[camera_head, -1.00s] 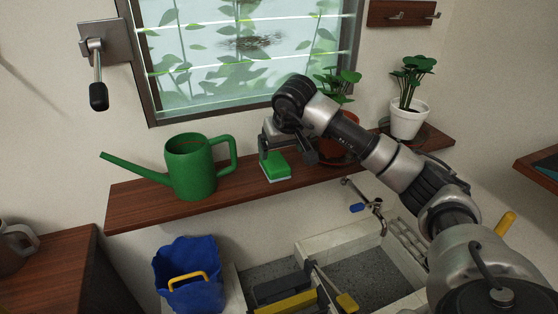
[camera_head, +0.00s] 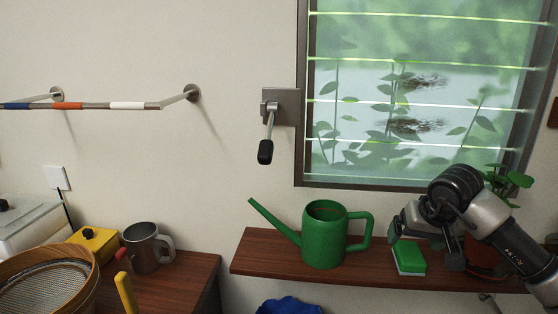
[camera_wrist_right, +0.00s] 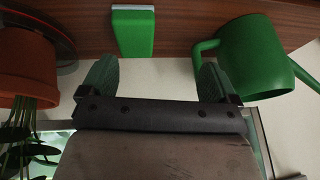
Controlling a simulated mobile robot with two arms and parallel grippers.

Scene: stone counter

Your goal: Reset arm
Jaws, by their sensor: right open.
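My right gripper (camera_head: 426,243) comes in from the right in the head view, over the wooden shelf (camera_head: 270,254). Its jaws are open and empty; in the right wrist view the two green-padded fingers (camera_wrist_right: 155,80) stand apart with clear space between them. A green and white sponge (camera_head: 408,258) lies on the shelf close to the gripper, apart from the fingers in the right wrist view (camera_wrist_right: 133,34). A green watering can (camera_head: 324,238) stands on the shelf left of the gripper. My left gripper is not in view.
A potted plant (camera_head: 508,182) stands behind my right arm; its terracotta pot shows in the wrist view (camera_wrist_right: 24,62). A window (camera_head: 420,90) and a wall lever (camera_head: 267,140) are behind the shelf. At lower left are a metal mug (camera_head: 143,249), a yellow box (camera_head: 95,243) and a sieve (camera_head: 45,283).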

